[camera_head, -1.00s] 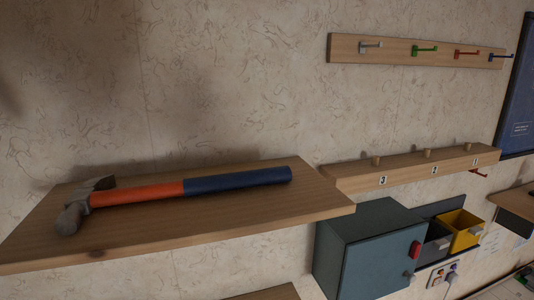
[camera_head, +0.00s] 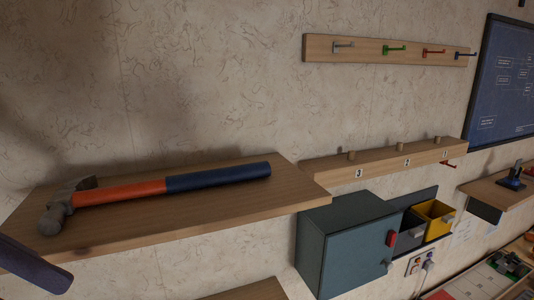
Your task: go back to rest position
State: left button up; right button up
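A dark, blunt-ended part (camera_head: 36,266) enters from the left edge at the lower left, in front of the shelf's left end. It looks like a piece of my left arm or gripper, but no pair of fingers can be made out. My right gripper is not in the picture. A hammer (camera_head: 160,188) with a grey head and an orange and blue handle lies on the wooden shelf (camera_head: 235,205). Nothing is seen touching the hammer except the shelf.
A hook rail (camera_head: 375,49) and a numbered peg rail (camera_head: 390,164) are on the wall at right. Below are a blue-grey cabinet (camera_head: 350,245), a grey bin (camera_head: 410,232) and a yellow bin (camera_head: 434,217). A blue board (camera_head: 505,90) hangs at far right.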

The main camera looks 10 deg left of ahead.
pick_arm(q)
jog(key=s+a+f+n+t+y, duration=0.1)
jog(key=s+a+f+n+y, duration=0.1)
jog(key=s+a+f+y, duration=0.3)
jog(key=s+a+f+n+y, duration=0.2)
jog(key=s+f+y, duration=0.1)
jog(key=f+y, duration=0.45)
jog(key=d+n+h, duration=0.3)
jog(key=d, duration=0.6)
jog(key=shift+s+d+f+n, duration=0.15)
jog(key=shift+d+f+n, duration=0.1)
jog(key=shift+f+n, duration=0.05)
